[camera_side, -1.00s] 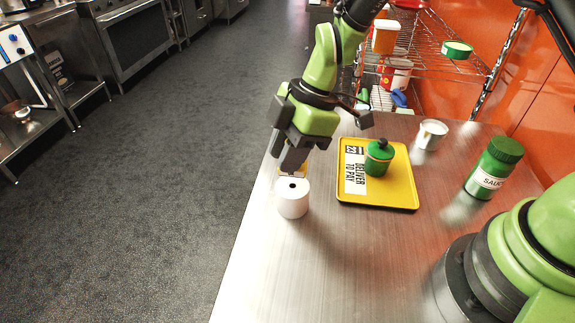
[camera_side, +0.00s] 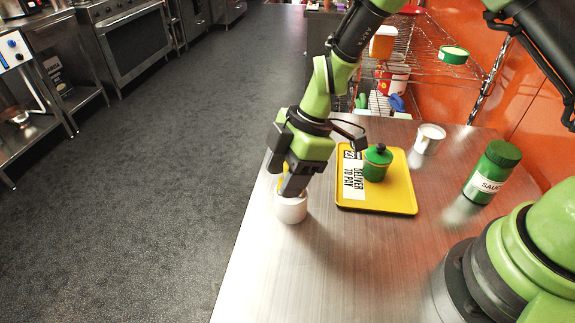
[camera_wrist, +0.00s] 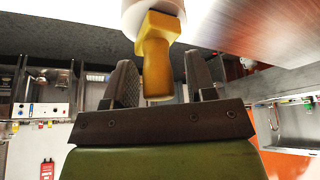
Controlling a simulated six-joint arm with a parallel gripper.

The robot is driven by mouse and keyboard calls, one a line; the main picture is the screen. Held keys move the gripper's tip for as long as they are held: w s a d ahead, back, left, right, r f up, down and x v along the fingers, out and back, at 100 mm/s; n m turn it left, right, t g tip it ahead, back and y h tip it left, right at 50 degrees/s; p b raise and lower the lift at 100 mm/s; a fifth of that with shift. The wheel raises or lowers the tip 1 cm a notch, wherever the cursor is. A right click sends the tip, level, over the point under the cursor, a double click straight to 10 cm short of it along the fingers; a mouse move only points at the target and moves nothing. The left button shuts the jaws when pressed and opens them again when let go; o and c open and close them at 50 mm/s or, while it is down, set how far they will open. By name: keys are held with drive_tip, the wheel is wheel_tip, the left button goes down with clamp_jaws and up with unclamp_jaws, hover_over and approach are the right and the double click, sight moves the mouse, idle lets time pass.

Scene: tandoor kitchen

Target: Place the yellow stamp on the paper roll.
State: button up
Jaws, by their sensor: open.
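The white paper roll (camera_side: 291,210) stands upright near the left edge of the steel table. It also shows at the top of the wrist view (camera_wrist: 131,14). The yellow stamp (camera_wrist: 157,52) is against the end of the roll in the wrist view, its handle pointing back between my fingers. In the side view only a sliver of the yellow stamp (camera_side: 281,186) shows behind my fingers. My gripper (camera_side: 291,192) is just over the roll. In the wrist view my gripper (camera_wrist: 160,82) is open, with gaps on both sides of the handle.
The table in front of the roll is clear.

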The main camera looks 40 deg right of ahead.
drive_tip(key=s+d+r+m+t, duration=0.1)
drive_tip(key=s+d+r+m, duration=0.3)
drive_tip(key=r, duration=0.6)
drive_tip(key=s+d+r+m+t, duration=0.2)
drive_tip(key=s+d+r+m, duration=0.15)
drive_tip(key=r, duration=0.65)
drive_tip(key=s+d+r+m+t+h, duration=0.2)
drive_tip(key=s+d+r+m+t, duration=0.1)
drive_tip(key=s+m, duration=0.7)
drive_tip(key=shift+s+d+m, duration=0.35)
drive_tip(key=shift+d+m, duration=0.5)
drive_tip(key=shift+m, duration=0.3)
drive_tip(key=shift+r, duration=0.1)
